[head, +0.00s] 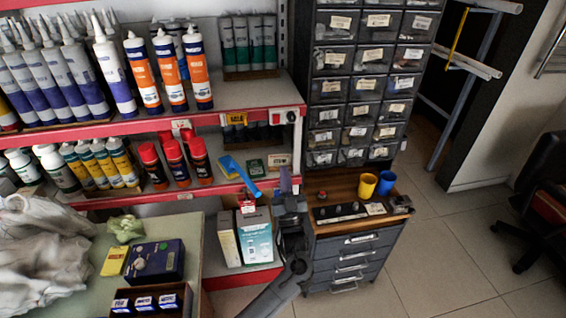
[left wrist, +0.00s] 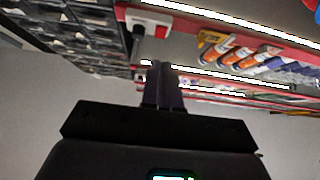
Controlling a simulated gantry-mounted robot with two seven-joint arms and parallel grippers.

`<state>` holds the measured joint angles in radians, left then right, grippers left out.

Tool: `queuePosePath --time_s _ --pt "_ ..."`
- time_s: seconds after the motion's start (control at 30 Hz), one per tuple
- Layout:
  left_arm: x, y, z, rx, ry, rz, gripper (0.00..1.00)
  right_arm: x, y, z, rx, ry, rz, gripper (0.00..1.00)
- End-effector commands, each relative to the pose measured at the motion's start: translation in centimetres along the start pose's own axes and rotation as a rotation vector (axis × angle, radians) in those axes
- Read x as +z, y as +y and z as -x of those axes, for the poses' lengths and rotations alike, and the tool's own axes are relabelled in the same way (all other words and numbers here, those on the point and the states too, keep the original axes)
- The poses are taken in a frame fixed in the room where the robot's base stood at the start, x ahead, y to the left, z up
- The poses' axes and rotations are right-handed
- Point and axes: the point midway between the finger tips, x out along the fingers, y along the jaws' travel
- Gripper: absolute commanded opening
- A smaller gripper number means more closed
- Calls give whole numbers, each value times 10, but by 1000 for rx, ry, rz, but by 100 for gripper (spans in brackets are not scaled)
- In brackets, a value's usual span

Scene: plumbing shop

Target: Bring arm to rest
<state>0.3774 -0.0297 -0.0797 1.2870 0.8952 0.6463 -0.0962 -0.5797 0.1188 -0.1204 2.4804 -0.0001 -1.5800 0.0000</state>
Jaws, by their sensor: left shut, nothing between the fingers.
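My left gripper (head: 286,178) points up in front of the gap between the red-edged shelves and the drawer cabinet. Its dark arm rises from the bottom of the head view. In the left wrist view the two fingers of my left gripper (left wrist: 160,72) are together with nothing between them. My right gripper is in neither view.
Red-edged shelves (head: 257,119) hold cartridges and bottles. A small-drawer cabinet (head: 340,62) stands behind a wooden-topped drawer unit (head: 352,258) with a yellow cup (head: 367,185) and a blue cup (head: 386,183). Boxes (head: 254,241) are left of my gripper.

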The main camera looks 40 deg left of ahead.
Motion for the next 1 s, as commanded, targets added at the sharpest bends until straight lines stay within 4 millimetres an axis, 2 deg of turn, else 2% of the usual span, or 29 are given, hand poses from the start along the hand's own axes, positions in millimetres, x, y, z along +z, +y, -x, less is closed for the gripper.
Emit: queuePosePath --time_s 0.13,0.67,0.77,0.87,0.93,1.0 --pt "2 0 7 0 -2 0 0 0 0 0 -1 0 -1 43" --pt "4 -1 10 4 -6 -5 0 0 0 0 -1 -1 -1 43" --pt "14 -6 24 20 -26 -25 0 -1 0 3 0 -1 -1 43" --pt "33 -20 50 55 -64 -68 0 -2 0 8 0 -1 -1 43" --pt "46 -37 75 86 -94 -106 0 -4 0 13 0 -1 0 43" --pt "48 -57 97 116 -111 -124 0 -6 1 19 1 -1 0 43"
